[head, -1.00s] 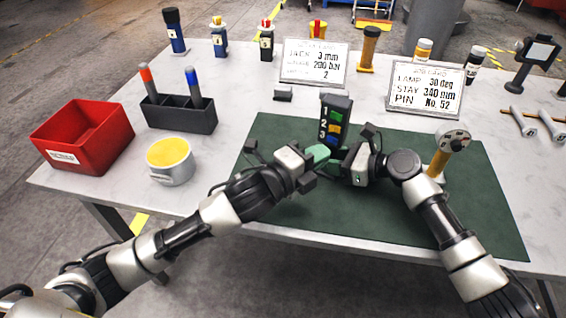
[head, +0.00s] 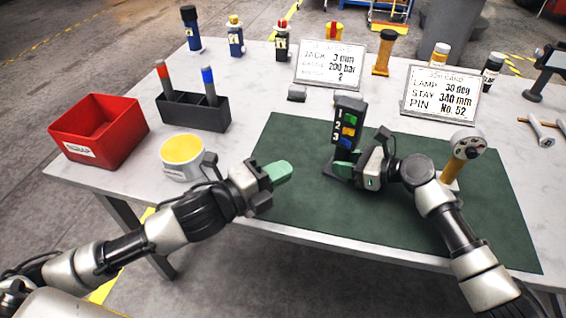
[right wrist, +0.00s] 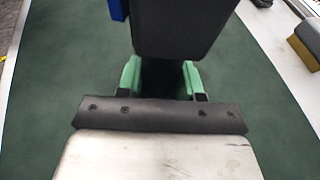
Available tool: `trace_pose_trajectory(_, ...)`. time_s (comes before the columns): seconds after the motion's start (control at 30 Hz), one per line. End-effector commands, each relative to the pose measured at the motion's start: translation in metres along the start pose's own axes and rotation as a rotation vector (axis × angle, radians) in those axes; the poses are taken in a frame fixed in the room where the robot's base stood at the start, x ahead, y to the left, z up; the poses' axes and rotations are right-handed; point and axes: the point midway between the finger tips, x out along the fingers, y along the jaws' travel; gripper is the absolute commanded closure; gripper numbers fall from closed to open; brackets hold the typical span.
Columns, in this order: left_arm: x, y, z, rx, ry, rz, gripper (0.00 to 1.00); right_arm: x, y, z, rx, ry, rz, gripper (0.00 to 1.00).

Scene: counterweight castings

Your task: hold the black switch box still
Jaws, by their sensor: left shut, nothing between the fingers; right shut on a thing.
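The black switch box (head: 347,125) stands upright on the green mat (head: 280,205). Its front shows the numbers 1, 2, 3 beside a green, an orange and a blue button. My right gripper (head: 346,169) is shut on the lower part of the box from the right. In the right wrist view the green fingertips (right wrist: 162,78) sit on both sides of the dark box (right wrist: 180,28); the contact is partly hidden. My left gripper (head: 281,172) is shut and empty, above the mat to the left of the box and clear of it.
A red bin (head: 100,131), a black pen holder (head: 193,112) and a yellow-lined mug (head: 183,157) stand at the left. Two printed cards (head: 330,62) stand behind the mat. A wooden-handled tool (head: 461,155) stands right of my right gripper. The mat's front left is clear.

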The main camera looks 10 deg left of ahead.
Motion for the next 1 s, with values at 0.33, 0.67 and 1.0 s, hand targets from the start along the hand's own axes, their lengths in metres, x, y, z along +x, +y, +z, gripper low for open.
trace_pose_trajectory(0.33, 0.0, 0.0, 0.0, 0.0, 0.0, 0.0, 1.0, 0.0, 0.0, 0.0, 0.0, 0.001, 0.0, 0.34)
trace_pose_trajectory(0.67, 0.0, 0.0, 0.0, 0.0, 0.0, 0.0, 1.0, -0.02, -0.001, -0.001, -0.001, 0.001, -0.003, 0.34)
trace_pose_trajectory(1.0, 0.0, 0.0, 0.0, 0.0, 0.0, 0.0, 1.0, -0.091, 0.0, -0.002, 0.0, 0.003, -0.001, 0.34)
